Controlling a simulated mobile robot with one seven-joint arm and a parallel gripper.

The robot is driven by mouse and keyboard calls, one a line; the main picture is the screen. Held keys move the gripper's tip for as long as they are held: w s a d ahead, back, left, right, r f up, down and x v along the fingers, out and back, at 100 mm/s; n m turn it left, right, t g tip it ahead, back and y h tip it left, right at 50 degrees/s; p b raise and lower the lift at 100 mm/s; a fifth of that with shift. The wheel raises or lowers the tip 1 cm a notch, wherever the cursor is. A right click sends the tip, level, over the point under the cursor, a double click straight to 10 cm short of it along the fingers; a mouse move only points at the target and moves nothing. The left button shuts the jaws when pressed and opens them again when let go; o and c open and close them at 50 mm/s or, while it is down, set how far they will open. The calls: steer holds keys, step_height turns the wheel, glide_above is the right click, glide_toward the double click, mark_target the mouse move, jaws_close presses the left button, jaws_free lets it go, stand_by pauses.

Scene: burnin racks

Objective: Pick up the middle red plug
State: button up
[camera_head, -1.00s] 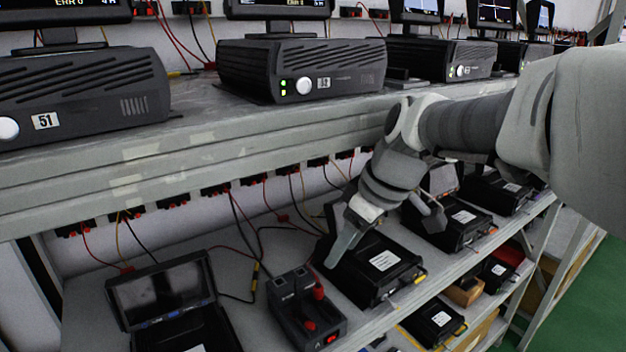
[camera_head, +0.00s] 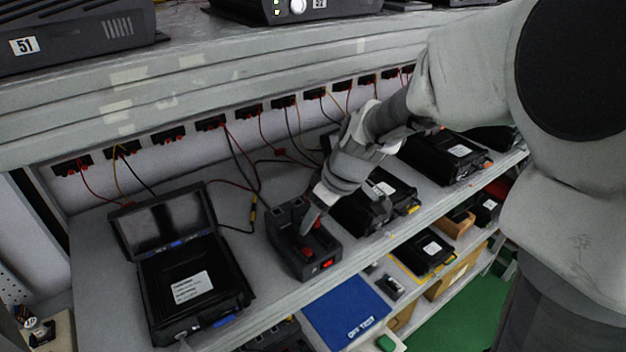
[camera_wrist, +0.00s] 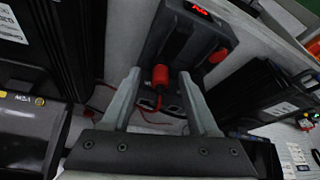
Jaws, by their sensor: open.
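A dark grey socket unit (camera_head: 290,252) with a lit red switch stands on the lower shelf. In the wrist view, a red plug (camera_wrist: 160,76) with a red lead is in the unit, between my fingertips and in line with the gap. A second red plug (camera_wrist: 218,55) sits to its right, outside my right finger. In the camera_head view, a red plug (camera_head: 306,251) shows on the unit's top; a finger partly hides the area behind it. My gripper (camera_wrist: 159,76) is open, its fingers on either side of the first plug. I cannot tell whether they touch it.
An open black case (camera_head: 200,318) stands left of the unit. Closed black cases (camera_head: 440,155) stand to the right, one close behind my gripper. Red and black leads (camera_head: 236,160) hang from the socket row behind. A blue mat (camera_head: 347,308) lies below.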

jaws_close()
stand_by(0.3)
step_height(320, 180, up, 4)
steer(key=shift+d+r+b, duration=0.1)
steer(key=shift+r+b, duration=0.05)
steer(key=shift+b, duration=0.2)
steer(key=s+d+r+b, duration=0.1)
steer(key=s+d+r, duration=0.4)
steer(key=d, duration=0.5)
steer(key=shift+s+r+b, duration=0.15)
steer(key=shift+r+b, duration=0.25)
steer(key=shift+r, duration=0.4)
steer(key=shift+d, duration=0.1)
